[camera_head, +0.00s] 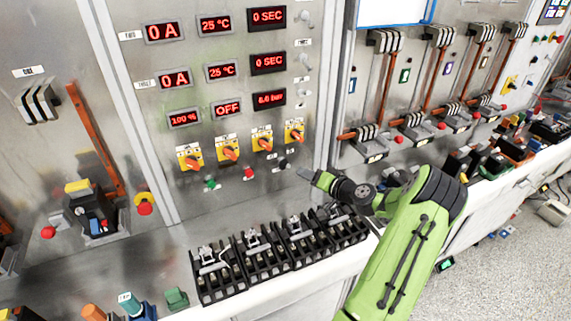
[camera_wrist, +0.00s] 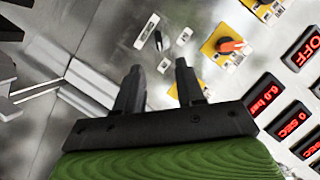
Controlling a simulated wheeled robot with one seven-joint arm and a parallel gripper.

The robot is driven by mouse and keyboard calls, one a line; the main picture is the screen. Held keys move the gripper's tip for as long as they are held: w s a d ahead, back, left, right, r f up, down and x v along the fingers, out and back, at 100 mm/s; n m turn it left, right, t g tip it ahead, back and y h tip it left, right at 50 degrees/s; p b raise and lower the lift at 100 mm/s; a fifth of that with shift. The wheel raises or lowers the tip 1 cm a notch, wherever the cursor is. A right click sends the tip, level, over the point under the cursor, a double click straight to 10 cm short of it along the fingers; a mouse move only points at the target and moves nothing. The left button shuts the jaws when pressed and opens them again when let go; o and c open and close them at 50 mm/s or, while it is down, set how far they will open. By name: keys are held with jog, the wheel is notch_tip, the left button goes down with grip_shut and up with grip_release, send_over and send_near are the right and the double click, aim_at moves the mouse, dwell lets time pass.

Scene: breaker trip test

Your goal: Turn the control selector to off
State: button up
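A row of yellow-plated rotary selectors with orange handles sits on the panel in the head view, the rightmost (camera_head: 295,133) nearest my arm. Below it is a small black knob (camera_head: 283,163) with white labels around it. Their lettering is too small to read, so I cannot tell which is the control selector. My gripper (camera_head: 306,174) is close to the right of the black knob. In the wrist view my gripper (camera_wrist: 158,75) is open and empty, with the black knob (camera_wrist: 158,40) beyond its fingertips. An orange selector (camera_wrist: 233,46) is to the right; a finger partly hides another.
Red displays (camera_head: 228,107) above the selectors include one reading OFF. Green (camera_head: 212,184) and red (camera_head: 249,174) buttons sit left of the black knob. Black breaker blocks (camera_head: 219,272) stand on the ledge below my gripper. A vertical panel edge lies to the right.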

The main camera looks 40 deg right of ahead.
aim_at(286, 166)
jog(key=p+x, duration=0.1)
jog(key=x, duration=0.9)
jog(key=shift+d+f, duration=0.1)
grip_shut()
